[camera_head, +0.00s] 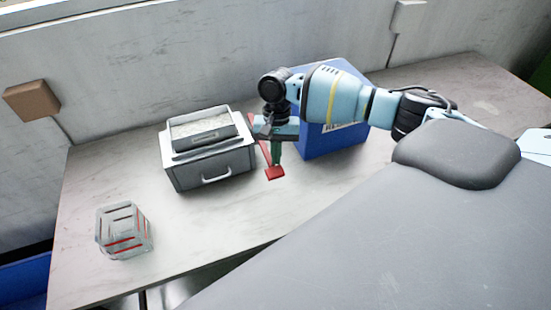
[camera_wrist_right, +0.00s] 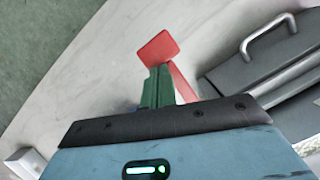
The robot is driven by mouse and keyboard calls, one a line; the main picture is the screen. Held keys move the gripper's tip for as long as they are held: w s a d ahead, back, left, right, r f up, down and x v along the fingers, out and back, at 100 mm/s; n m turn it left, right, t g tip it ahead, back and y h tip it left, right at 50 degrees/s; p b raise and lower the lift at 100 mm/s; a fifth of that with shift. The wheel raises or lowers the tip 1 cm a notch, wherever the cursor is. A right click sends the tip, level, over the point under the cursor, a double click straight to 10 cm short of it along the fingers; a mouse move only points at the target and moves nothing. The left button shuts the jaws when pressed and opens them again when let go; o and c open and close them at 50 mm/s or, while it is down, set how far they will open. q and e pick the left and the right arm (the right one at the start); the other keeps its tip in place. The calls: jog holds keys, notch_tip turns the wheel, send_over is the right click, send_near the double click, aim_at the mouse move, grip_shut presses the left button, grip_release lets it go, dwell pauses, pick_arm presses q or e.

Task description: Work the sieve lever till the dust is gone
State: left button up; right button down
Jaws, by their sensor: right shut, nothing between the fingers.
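The sieve (camera_head: 210,165) is a grey box with a drawer and handle in front, standing on the table left of my right gripper. Its top tray (camera_head: 195,127) holds pale grains; I cannot make out any dust among them. The red lever (camera_head: 274,173) is at the sieve's right side, with a flat red paddle at its end. The paddle also shows in the right wrist view (camera_wrist_right: 158,47). My right gripper (camera_head: 277,158), with green fingers, is shut and empty, pointing down right beside the lever. I cannot tell whether the fingertips touch the paddle. My left gripper is out of view.
A blue box (camera_head: 345,140) stands right behind my right gripper. A clear container with red marks (camera_head: 125,232) stands at the table's front left. The table (camera_head: 200,225) is bare in front of the sieve. The wall is close behind.

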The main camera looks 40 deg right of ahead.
jog(key=shift+w+d+r, duration=0.15)
jog(key=shift+w+d, duration=0.25)
jog(key=shift+w, duration=0.1)
jog(key=v, duration=0.7)
jog(key=shift+r, duration=0.4)
jog(key=shift+w, duration=0.1)
dwell(0.9)
